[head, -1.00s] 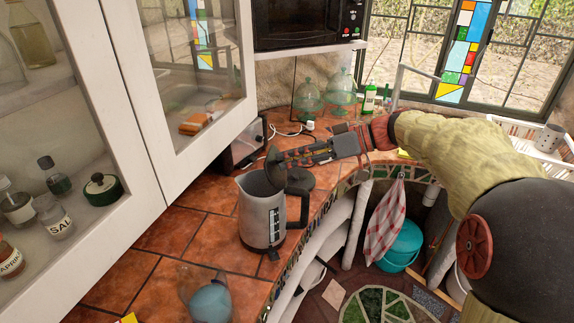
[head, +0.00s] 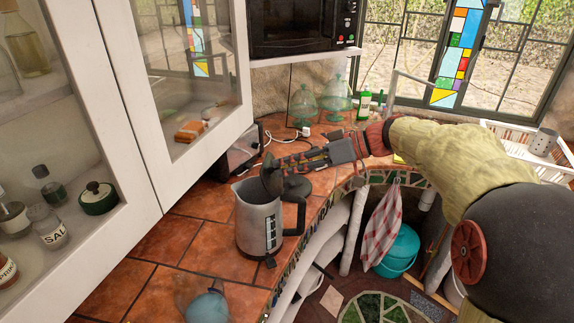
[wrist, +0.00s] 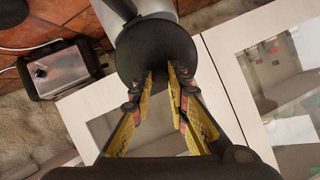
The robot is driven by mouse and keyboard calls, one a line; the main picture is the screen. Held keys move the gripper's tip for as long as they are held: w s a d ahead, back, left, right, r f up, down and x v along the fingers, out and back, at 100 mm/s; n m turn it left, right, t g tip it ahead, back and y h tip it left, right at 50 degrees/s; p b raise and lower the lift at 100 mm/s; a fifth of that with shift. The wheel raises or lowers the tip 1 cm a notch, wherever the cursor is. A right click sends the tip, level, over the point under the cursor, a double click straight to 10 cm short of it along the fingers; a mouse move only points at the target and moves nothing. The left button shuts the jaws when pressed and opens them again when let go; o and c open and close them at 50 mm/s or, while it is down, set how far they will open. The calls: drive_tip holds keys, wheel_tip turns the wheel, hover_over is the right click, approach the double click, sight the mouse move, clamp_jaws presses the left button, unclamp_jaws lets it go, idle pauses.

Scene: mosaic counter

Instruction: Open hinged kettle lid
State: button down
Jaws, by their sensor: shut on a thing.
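The grey kettle (head: 257,228) stands upright on the tiled counter, its black handle (head: 297,216) to the right. Its dark round lid (head: 268,181) is raised and stands steeply tilted over the kettle's open top. In the wrist view the lid (wrist: 155,45) is a dark disc that hides most of the kettle. My gripper (head: 277,170) reaches in from the right, above the handle. In the wrist view its fingertips (wrist: 160,72) are close together at the lid's edge, shut on the lid. The exact contact is hard to see.
A toaster (head: 240,155) and glass domes (head: 336,96) stand farther back. A blue round object (head: 207,306) is in front. Glass-door cabinets (head: 160,110) close off the left, and the counter edge curves at right.

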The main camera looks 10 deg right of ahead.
drive_tip(key=shift+f, duration=0.5)
drive_tip(key=c, duration=2)
unclamp_jaws()
drive_tip(key=shift+w, duration=0.1)
drive_tip(key=shift+o, duration=1.4)
drive_tip(key=shift+r, duration=0.25)
drive_tip(key=shift+r, duration=0.1)
drive_tip(key=v, duration=1.2)
